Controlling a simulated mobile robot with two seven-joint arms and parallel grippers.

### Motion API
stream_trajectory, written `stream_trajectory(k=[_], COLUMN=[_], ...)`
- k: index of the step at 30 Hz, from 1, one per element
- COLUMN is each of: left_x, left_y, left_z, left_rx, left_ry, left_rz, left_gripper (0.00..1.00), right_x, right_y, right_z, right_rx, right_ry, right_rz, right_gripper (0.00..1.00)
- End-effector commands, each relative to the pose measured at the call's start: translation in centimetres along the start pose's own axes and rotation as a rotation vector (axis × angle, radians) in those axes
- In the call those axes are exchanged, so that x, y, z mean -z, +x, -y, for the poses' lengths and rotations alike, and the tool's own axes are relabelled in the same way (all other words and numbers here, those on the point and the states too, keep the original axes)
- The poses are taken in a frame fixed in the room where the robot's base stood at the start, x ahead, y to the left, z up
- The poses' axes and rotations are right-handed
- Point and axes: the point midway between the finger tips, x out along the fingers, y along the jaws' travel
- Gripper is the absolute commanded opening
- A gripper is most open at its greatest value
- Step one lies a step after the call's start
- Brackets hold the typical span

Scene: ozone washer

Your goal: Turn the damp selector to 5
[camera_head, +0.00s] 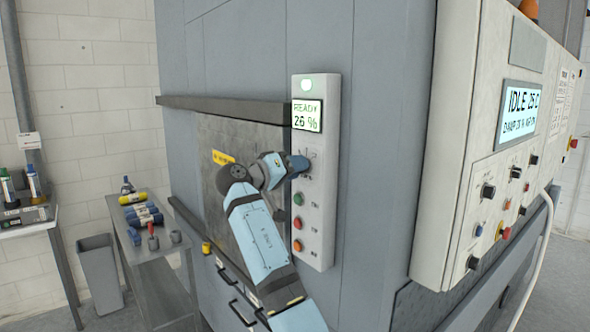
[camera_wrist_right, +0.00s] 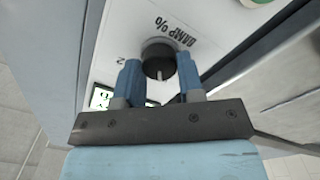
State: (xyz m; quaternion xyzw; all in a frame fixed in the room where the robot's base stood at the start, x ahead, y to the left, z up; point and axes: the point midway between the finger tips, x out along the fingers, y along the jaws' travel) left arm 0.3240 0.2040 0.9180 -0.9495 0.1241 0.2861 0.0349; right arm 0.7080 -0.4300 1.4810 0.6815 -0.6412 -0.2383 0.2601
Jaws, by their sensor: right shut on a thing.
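The damp selector (camera_wrist_right: 158,56) is a dark round knob on a narrow white control panel (camera_head: 317,240). A "DAMP %" label is printed beside it, and the wrist view shows a pale mark on the knob's near side. My right gripper (camera_wrist_right: 158,72) has its two blue fingers on either side of the knob and is shut on it. In the head view the right gripper (camera_head: 298,164) hides the knob, and the scale numbers there cannot be read. The panel's display (camera_head: 307,116) reads "READY 26 %". My left gripper is not in view.
Green, red and orange buttons (camera_head: 297,223) sit below the selector. A larger control box (camera_head: 455,150) with knobs and an "IDLE" screen juts out at right. A side table (camera_head: 150,252) with bottles and a grey bin (camera_head: 100,275) stand at left.

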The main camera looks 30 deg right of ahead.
Motion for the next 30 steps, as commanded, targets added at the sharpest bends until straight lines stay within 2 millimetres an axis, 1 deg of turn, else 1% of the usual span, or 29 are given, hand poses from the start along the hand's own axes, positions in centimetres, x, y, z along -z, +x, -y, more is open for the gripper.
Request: stream_trajectory(k=[6,9,25,26,27,28,29,30], left_x=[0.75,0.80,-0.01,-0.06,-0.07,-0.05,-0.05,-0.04], left_y=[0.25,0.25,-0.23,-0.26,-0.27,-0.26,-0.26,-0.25], left_z=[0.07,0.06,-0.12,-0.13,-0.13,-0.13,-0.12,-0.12], left_rx=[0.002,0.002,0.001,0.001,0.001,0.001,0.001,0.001], left_ry=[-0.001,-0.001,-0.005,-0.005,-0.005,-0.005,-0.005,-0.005], left_rz=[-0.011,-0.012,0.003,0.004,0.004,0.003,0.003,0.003], left_gripper=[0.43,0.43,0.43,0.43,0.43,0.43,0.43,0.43], right_x=[0.06,0.06,0.05,0.05,0.05,0.05,0.05,0.04], right_y=[0.01,0.01,0.02,0.02,0.02,0.02,0.02,0.02], right_z=[-0.05,-0.04,-0.03,-0.03,-0.03,-0.03,-0.02,-0.02], right_rx=[0.000,-0.001,-0.001,-0.001,-0.001,-0.001,-0.001,-0.001], right_ry=[-0.098,-0.125,-0.151,-0.151,-0.151,-0.151,-0.151,-0.150], right_rz=[-0.002,-0.003,-0.003,-0.003,-0.003,-0.003,-0.003,-0.003], right_gripper=[0.12,0.12,0.12,0.40,0.49,0.56,0.61,0.61])
